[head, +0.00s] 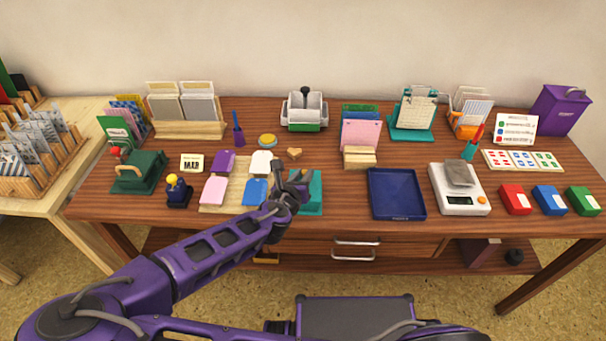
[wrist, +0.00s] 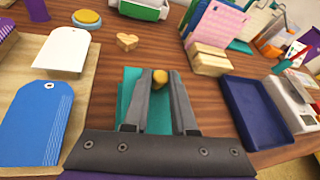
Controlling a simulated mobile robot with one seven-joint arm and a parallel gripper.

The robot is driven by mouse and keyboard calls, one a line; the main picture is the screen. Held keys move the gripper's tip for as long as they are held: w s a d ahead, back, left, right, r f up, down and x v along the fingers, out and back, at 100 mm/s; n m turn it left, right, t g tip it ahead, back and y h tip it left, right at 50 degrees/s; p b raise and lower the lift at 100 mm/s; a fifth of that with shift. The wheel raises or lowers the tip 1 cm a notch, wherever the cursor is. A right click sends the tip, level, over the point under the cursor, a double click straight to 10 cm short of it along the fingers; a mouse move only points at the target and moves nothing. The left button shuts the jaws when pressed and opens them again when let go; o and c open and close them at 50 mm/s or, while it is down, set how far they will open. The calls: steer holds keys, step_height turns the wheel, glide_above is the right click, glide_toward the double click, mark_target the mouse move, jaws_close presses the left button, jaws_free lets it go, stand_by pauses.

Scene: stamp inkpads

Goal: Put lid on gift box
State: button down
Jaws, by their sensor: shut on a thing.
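A teal box-like thing (head: 313,192) stands near the table's front edge, right of the gift tags. It also shows in the wrist view (wrist: 130,88) behind and between my fingers. It appears to be the gift box or its lid; I cannot tell the two apart. My gripper (head: 291,180) is over its left part, and in the wrist view my gripper (wrist: 161,90) is shut on a small gold knob (wrist: 160,77). Whether the knob belongs to the lid, and whether the lid touches the box, is hidden by my fingers.
Left of my gripper lies a tan board (head: 237,196) with pink, blue, purple and white tags. A wooden heart (head: 294,153) lies behind. A navy tray (head: 396,194) and a white scale (head: 459,200) are to the right. A bare strip of table separates the teal thing from the tray.

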steer(key=shift+c, duration=0.8)
jaws_free()
steer(key=shift+r+p, duration=2.85)
steer(key=shift+r, duration=0.7)
